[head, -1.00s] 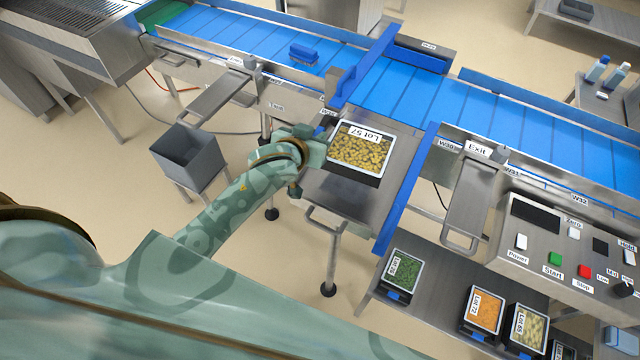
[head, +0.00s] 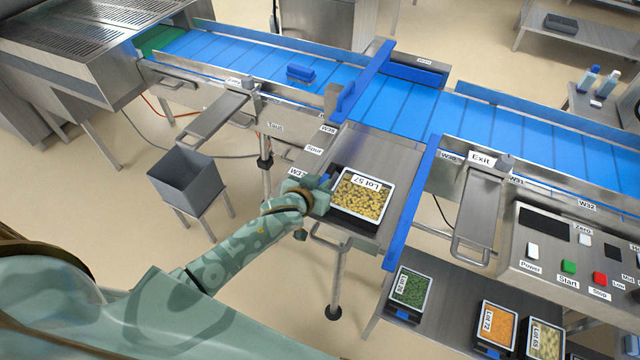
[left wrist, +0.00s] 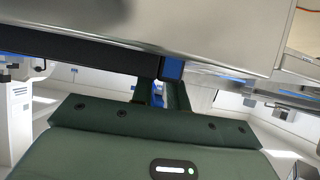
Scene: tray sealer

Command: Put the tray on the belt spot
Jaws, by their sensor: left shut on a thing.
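The tray labelled Lot 57 (head: 375,184) is black with a pale rim and holds yellowish pieces. It is on or just above the steel side plate (head: 388,150), in front of the blue belt (head: 400,103). My left gripper (head: 328,189) is at the tray's left side and shut on it; the arm hides part of the fingers. In the left wrist view the gripper fingers (left wrist: 160,94) show beside a blue piece and a dark strip, too close to identify surely. I cannot tell which part of the belt is the belt spot. My right gripper is out of view.
A blue guide rail (head: 412,205) runs along the plate's right side, and a blue crossbar (head: 364,80) stands over the belt. A lower shelf at bottom right holds several filled trays, including Lot 72 (head: 497,326). A grey bin (head: 184,180) stands at left.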

